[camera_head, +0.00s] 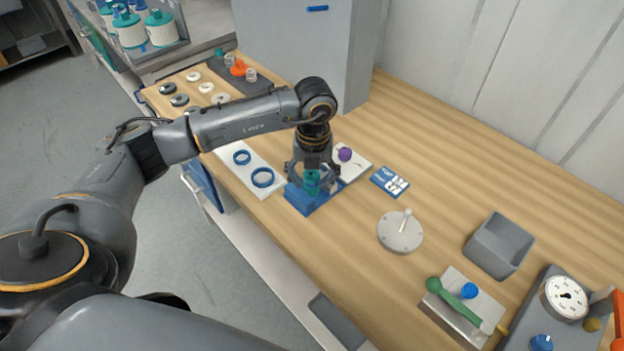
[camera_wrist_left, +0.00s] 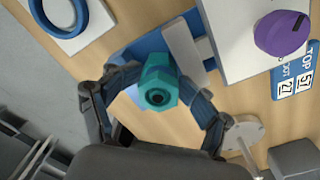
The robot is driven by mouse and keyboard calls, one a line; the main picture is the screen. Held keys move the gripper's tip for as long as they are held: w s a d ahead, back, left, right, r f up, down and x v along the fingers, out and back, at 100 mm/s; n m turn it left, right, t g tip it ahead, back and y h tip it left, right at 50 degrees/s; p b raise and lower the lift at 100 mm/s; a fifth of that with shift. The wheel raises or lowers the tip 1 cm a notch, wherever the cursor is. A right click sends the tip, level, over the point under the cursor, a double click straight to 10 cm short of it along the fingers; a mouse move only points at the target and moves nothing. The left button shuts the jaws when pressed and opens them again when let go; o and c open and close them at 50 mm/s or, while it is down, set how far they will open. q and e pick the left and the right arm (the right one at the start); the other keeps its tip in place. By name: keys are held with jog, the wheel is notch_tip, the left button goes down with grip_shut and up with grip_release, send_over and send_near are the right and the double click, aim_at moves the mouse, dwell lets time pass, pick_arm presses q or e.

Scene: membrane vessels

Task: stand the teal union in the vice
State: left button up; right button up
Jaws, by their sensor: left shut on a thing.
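The teal union (camera_head: 312,182) is upright at the blue vice (camera_head: 314,201) near the front edge of the bench. My left gripper (camera_head: 311,184) is shut on the teal union from above. In the left wrist view the teal union (camera_wrist_left: 158,82) sits between the two fingers (camera_wrist_left: 156,92), with its hex end and dark bore facing the camera. A pale grey jaw of the vice (camera_wrist_left: 187,55) is beside it. The union's lower end is hidden, so I cannot tell how deep it sits or whether it touches the jaws. My right gripper is not in view.
A white board with blue rings (camera_head: 238,172) lies left of the vice. A white plate with a purple knob (camera_head: 345,154) is close behind it. A blue card (camera_head: 389,182), a round grey disc with a post (camera_head: 400,232) and a grey bin (camera_head: 499,246) stand to the right.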

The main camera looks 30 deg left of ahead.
pick_arm(q)
notch_tip(320, 180, up, 12)
jog(key=shift+d, duration=0.15)
dwell(0.3)
dwell(0.4)
